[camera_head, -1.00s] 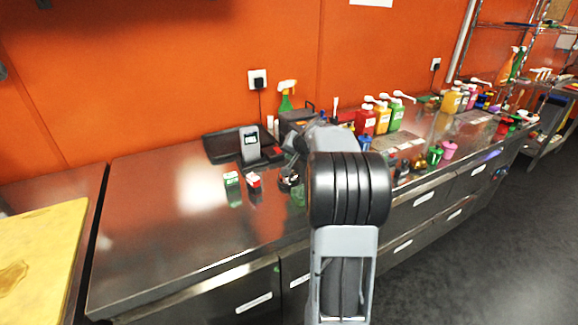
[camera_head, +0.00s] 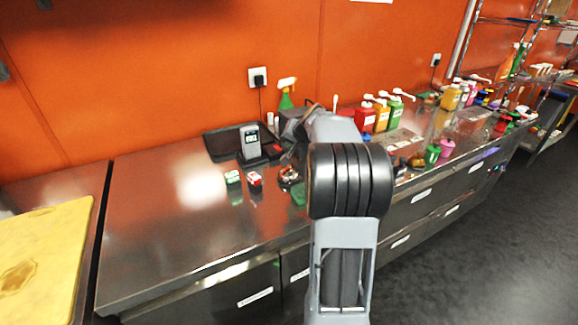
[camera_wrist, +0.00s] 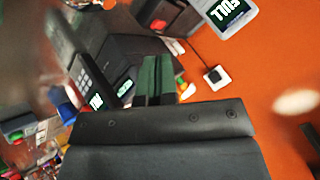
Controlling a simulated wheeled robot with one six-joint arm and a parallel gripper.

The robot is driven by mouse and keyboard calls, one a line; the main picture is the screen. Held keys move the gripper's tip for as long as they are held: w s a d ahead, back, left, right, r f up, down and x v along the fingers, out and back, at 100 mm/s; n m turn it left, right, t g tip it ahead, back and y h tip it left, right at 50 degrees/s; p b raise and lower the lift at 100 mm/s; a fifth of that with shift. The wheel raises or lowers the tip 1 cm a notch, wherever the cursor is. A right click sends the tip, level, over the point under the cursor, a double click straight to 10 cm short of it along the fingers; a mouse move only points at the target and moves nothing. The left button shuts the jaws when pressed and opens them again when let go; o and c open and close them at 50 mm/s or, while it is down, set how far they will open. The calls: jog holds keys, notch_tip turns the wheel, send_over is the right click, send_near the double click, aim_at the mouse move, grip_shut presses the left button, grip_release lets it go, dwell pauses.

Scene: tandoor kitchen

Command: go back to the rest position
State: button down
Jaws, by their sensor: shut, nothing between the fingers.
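My gripper (camera_wrist: 158,75) shows in the wrist view as two dark green fingers side by side, closed together with nothing between them. Behind them in that view are the orange wall, a wall socket and dark devices with lit displays, all tilted. In the head view my arm rises from the bottom and reaches over the steel counter (camera_head: 150,230). Its large black joint hides the gripper there.
A grey device with a display (camera_head: 250,142), two small boxes (camera_head: 233,177) (camera_head: 255,180) and a green spray bottle (camera_head: 286,99) stand near my arm. Pump bottles (camera_head: 381,115) line the counter at right. A yellow board (camera_head: 45,245) is at left. The counter's left part is clear.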

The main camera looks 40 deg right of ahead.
dwell(0.3)
jog(key=shift+g+y, duration=0.3)
jog(key=shift+g, duration=0.6)
jog(key=s+f, duration=0.1)
jog(key=s+a+f, duration=0.1)
jog(key=s+f, duration=0.1)
jog(key=f, duration=0.1)
jog(key=shift+a, duration=0.3)
jog(key=s+a+r+n+g+p, duration=0.2)
jog(key=s+a+n+p, duration=0.1)
jog(key=s+a, duration=0.8)
jog(key=s+a+r+n+g+p, duration=0.1)
jog(key=s+a+n+p, duration=0.1)
jog(key=s+a+n, duration=0.4)
jog(key=s+a, duration=0.5)
jog(key=a, duration=0.3)
jog(key=shift+a+r+g+p, duration=0.3)
jog(key=shift+r+g+p, duration=0.05)
jog(key=shift+g+p, duration=0.05)
